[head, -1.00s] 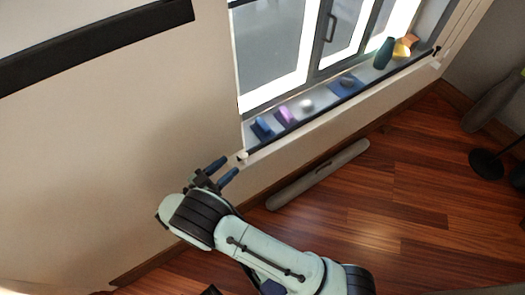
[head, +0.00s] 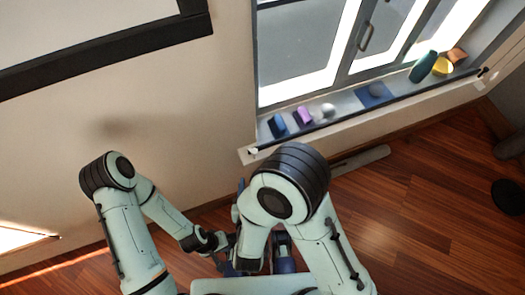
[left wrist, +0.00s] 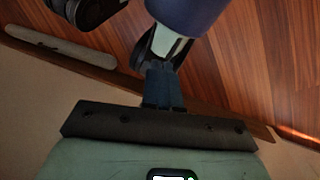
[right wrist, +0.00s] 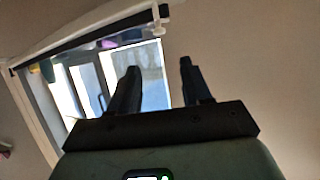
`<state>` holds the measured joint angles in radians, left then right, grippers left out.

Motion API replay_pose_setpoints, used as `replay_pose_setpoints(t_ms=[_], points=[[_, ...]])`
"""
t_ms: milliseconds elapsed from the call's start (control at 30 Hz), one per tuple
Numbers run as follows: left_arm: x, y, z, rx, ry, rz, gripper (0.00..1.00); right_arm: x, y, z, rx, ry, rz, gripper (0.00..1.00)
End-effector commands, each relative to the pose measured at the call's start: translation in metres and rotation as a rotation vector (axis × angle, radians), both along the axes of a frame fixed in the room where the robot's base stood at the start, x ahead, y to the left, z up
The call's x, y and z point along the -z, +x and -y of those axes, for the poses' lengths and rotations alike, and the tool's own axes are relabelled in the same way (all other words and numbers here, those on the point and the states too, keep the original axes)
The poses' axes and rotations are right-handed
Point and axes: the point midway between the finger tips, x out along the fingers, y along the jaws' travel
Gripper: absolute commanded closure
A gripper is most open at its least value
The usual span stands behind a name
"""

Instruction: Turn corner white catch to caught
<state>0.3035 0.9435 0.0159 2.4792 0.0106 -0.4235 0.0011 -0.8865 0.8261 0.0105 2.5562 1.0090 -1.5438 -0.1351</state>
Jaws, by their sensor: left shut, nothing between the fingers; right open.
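The corner white catch (head: 253,151) is a small white knob at the left end of the window ledge in the head view. In the right wrist view a small white knob (right wrist: 159,31) shows past my fingers, at the end of the ledge. Which way the catch is turned is too small to tell. My right gripper (right wrist: 159,67) is open and empty, apart from the knob; in the head view my own arm mostly hides it. My left gripper (head: 222,240) is low in front of my body, away from the catch. It is shut and empty in the left wrist view (left wrist: 162,68).
A grey roll (head: 362,160) lies on the floor.

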Motion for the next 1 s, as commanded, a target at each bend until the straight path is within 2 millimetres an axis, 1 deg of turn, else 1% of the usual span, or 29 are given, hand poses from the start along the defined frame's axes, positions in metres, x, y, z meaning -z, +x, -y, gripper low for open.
replay_pose_setpoints(t_ms=[33, 167, 300, 667, 700, 800, 933, 1000], points=[[0.008, 0.004, -0.002, -0.006, 0.006, 0.012, 1.00, 0.003, 0.001, 0.000, 0.003, 0.002, 0.001, 0.52], [0.027, 0.022, -0.009, -0.024, 0.026, 0.060, 1.00, 0.006, 0.006, 0.000, 0.007, 0.002, 0.003, 0.52], [0.048, 0.043, -0.018, -0.047, 0.052, 0.121, 1.00, 0.009, 0.011, 0.000, 0.010, 0.000, 0.003, 0.52], [0.098, 0.101, -0.044, -0.105, 0.121, 0.272, 1.00, 0.017, 0.026, 0.003, 0.005, 0.003, 0.001, 0.52], [0.098, 0.105, -0.046, -0.110, 0.126, 0.284, 1.00, 0.019, 0.034, 0.005, 0.010, 0.000, -0.001, 0.52], [0.103, 0.114, -0.051, -0.119, 0.138, 0.308, 1.00, 0.027, 0.055, 0.007, 0.010, -0.001, -0.001, 0.52], [0.117, 0.103, -0.054, -0.119, 0.142, 0.270, 1.00, 0.037, 0.081, 0.009, 0.009, -0.001, 0.001, 0.52], [0.125, 0.093, -0.055, -0.118, 0.143, 0.238, 1.00, 0.042, 0.093, 0.010, 0.009, -0.002, 0.000, 0.52]])
